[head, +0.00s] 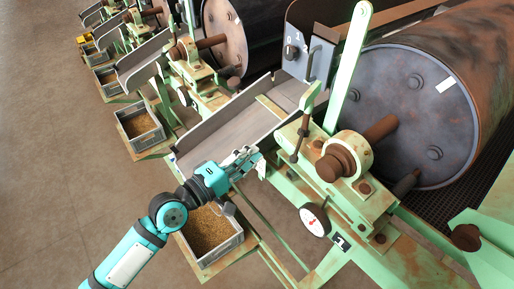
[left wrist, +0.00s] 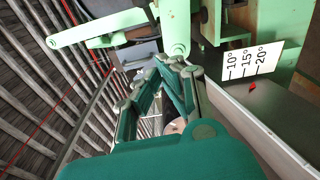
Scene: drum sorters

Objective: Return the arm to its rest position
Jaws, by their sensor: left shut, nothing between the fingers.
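My left arm (head: 130,254), teal, comes in from the lower left in the head view. Its gripper (head: 256,158) is shut and empty, close to the outer side of the grey chute (head: 225,133) of the nearest drum sorter and above a grey crate (head: 236,240) of brown grain. I cannot tell whether it touches the chute. In the left wrist view the gripper's fingers (left wrist: 176,64) come together with nothing between them. An angle plate (left wrist: 250,60) marked 10°, 15° and 20° shows at the right there, with a small red pointer below it. My right gripper is in neither view.
A big rusty drum (head: 412,115) on a green frame fills the right of the head view. A lever (head: 348,65) and a dial gauge (head: 314,220) are on that machine. More sorters and crates (head: 139,125) stand farther back. The floor (head: 50,160) at left is clear.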

